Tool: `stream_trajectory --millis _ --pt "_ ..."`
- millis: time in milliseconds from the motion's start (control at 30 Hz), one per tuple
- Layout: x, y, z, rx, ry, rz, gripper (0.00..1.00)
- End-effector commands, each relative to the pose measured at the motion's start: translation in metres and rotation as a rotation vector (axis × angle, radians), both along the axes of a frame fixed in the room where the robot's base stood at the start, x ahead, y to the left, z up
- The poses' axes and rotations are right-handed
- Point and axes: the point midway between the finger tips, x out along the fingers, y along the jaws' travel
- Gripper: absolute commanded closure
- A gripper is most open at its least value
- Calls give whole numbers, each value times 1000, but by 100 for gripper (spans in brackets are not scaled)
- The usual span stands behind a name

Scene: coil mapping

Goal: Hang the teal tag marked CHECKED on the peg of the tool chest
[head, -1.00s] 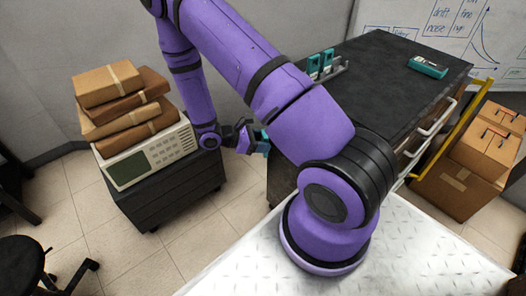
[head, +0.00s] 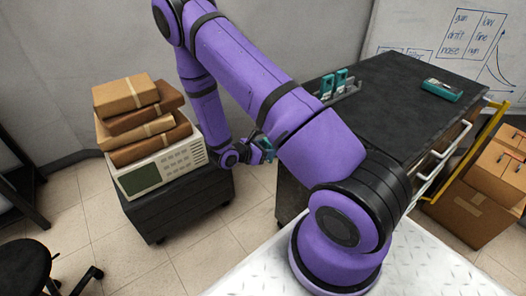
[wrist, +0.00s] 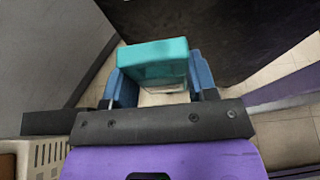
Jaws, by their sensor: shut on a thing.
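My gripper (head: 258,154) is shut on a teal tag (wrist: 153,52), held between its two blue fingers. In the head view the tag is a small teal patch, and no marking on it can be read. The gripper hangs in the gap between a low dark drawer cabinet (head: 185,208) on the left and a large black-topped chest (head: 390,80) on the right. I cannot tell for sure which is the tool chest. No peg is clearly visible; my arm hides part of the large chest.
A cream instrument (head: 160,170) with brown parcels (head: 125,94) stacked on it stands on the low cabinet. Teal devices (head: 340,78) stand in a rack on the large chest, and another (head: 441,90) lies there. Cardboard boxes (head: 480,195) stand at right, a black stool (head: 35,240) front left.

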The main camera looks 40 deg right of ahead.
Motion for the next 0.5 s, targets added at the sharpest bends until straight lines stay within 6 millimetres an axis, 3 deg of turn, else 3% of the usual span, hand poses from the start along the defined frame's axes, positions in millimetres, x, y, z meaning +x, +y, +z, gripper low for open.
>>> stream_trajectory --millis 500 --pt "-2 -26 0 1 -1 -1 74"
